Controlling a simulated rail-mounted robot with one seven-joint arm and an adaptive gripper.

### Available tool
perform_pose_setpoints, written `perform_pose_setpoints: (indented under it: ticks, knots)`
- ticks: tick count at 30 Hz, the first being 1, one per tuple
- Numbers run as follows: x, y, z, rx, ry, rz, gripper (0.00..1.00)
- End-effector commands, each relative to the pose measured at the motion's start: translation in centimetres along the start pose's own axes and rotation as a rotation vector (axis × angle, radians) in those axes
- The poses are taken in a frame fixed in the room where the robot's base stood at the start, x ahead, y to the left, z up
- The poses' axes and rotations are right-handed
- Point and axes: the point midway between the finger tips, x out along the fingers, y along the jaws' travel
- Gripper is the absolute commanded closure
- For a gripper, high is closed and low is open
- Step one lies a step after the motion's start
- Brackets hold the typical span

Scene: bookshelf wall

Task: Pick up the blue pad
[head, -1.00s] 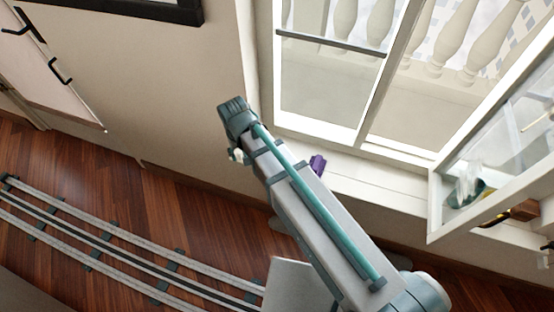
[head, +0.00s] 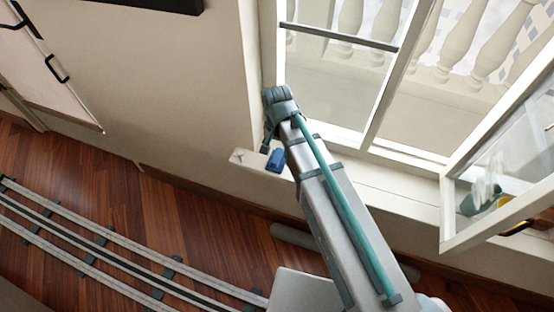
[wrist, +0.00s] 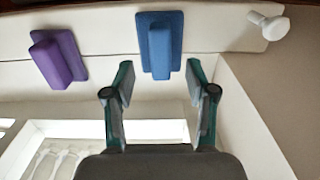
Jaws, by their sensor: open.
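The blue pad (head: 276,160) is a flat block with a raised grip, on the white window sill beside the end of my arm. In the wrist view the blue pad (wrist: 160,44) lies just beyond and between my fingertips, roughly centred. My gripper (wrist: 160,76) is open with nothing between its fingers. In the head view my gripper (head: 268,142) is partly hidden by my arm; the wrist view shows it apart from the pad.
A purple pad (wrist: 58,60) of like shape lies left of the blue one. A white knob-like thing (wrist: 272,25) is at the sill's end on the right. The window frame (head: 340,134) and wall (head: 205,110) are close by. An open window sash (head: 490,220) stands at right.

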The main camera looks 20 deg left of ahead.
Motion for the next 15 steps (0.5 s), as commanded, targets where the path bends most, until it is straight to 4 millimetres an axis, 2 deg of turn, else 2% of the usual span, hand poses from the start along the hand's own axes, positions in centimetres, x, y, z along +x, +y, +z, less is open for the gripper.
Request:
perform_pose_setpoints:
  ticks: [5,15]
  knots:
    - [1.1,0.0,-0.1,-0.001,-0.002,0.001,0.44]
    - [4.9,-0.1,-0.2,-0.001,-0.001,0.001,0.44]
